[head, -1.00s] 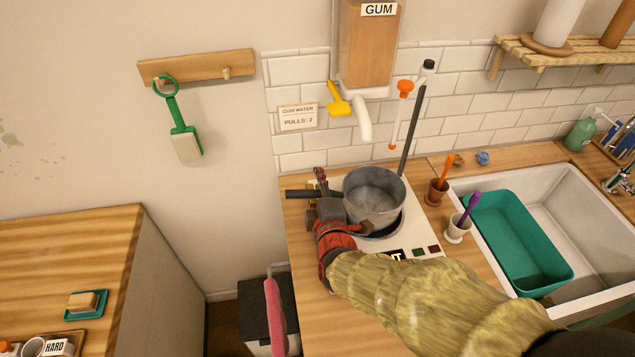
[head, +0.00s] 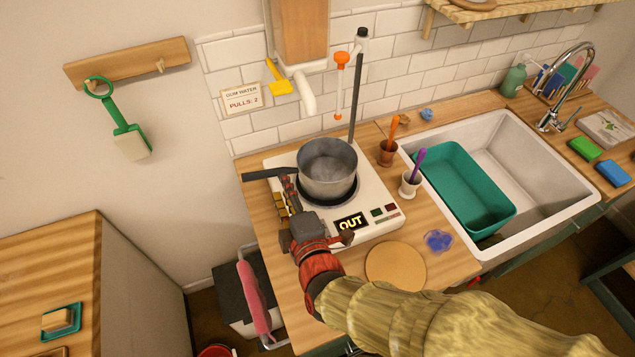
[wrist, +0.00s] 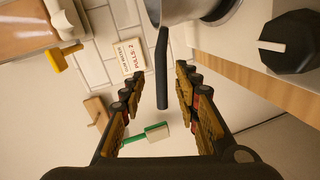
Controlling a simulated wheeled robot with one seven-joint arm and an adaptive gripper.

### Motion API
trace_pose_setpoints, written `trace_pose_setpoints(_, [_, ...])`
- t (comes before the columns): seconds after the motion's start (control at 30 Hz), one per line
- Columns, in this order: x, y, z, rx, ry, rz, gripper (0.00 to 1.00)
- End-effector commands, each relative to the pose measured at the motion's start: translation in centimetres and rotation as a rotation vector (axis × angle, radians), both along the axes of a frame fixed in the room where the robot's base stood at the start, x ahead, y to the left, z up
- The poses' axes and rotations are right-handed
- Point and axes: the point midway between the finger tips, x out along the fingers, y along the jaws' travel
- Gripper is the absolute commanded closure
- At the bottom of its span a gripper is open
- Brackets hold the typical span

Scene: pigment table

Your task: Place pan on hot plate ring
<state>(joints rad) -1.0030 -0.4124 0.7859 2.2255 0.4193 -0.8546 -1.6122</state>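The grey metal pan (head: 327,172) stands upright on the dark ring (head: 332,201) of the white hot plate (head: 375,190). The ring's edge shows in front of the pan. The pan's black handle (head: 265,174) points left. My gripper (head: 287,190) is at the hot plate's left side, in front of and below the handle. In the wrist view my gripper (wrist: 158,95) is open, its fingers wide apart. The handle (wrist: 162,70) lies in line with the gap between them, touching neither finger. Part of the pan's underside (wrist: 185,8) shows at the top.
The hot plate's display (head: 351,222) reads OUT. A brown cup (head: 388,153) and a white cup (head: 410,184) with droppers stand to the right, beside the sink (head: 560,185) with its teal tray (head: 450,180). A round wooden board (head: 395,267) lies in front.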

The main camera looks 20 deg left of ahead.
Motion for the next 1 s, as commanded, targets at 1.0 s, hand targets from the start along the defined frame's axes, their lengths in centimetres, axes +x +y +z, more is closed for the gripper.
trace_pose_setpoints(1.0, [2.4, -26.5, 6.3, 0.55, 0.92, -0.767, 0.68])
